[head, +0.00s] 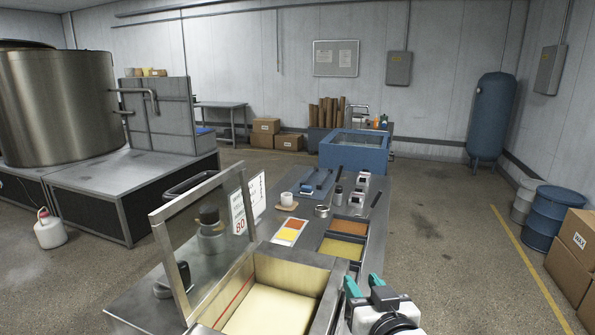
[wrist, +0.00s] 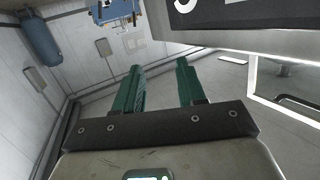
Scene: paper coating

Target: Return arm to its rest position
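My gripper (head: 364,283) shows at the bottom of the head view, right of the pale yellow bath (head: 268,310), with its two teal fingers pointing up and away. In the wrist view, my gripper (wrist: 158,80) has its green fingers apart with nothing between them, so it is open and empty. The wrist view is tilted and looks towards the grey walls and the blue tank (wrist: 40,38). Most of my arm is out of view.
A steel bench (head: 345,222) carries trays, a cup (head: 287,199) and small tools. A clear framed panel (head: 208,245) stands upright left of the bath. A blue machine (head: 354,150) stands behind. Boxes (head: 572,249) and a blue drum (head: 552,216) are at right; floor between is clear.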

